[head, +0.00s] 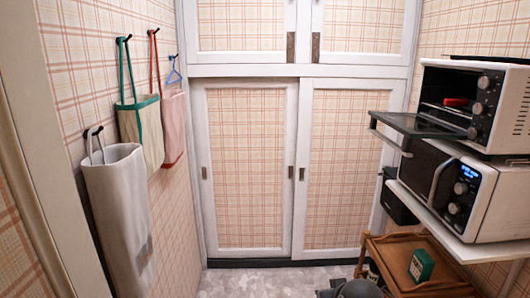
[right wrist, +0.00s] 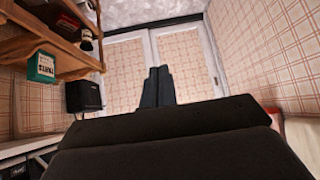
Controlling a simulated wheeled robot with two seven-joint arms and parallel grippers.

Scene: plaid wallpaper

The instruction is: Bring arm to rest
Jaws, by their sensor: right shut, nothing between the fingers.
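My right gripper (right wrist: 158,72) shows in the right wrist view, its two dark fingers side by side and shut with nothing between them. The fingers point toward the white-framed sliding doors, and the picture looks upside down. In the head view a dark grey part of my right arm (head: 350,290) shows at the bottom edge, beside the wooden cart. The fingertips are hidden in the head view. My left gripper is in neither view.
At the right, a toaster oven (head: 505,108) stands with its door (head: 415,125) open, a red item inside. A microwave (head: 483,205) sits below. A wooden cart (head: 400,262) holds a green box (head: 421,265). Bags (head: 118,205) hang at the left. The floor (head: 265,284) ahead looks clear.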

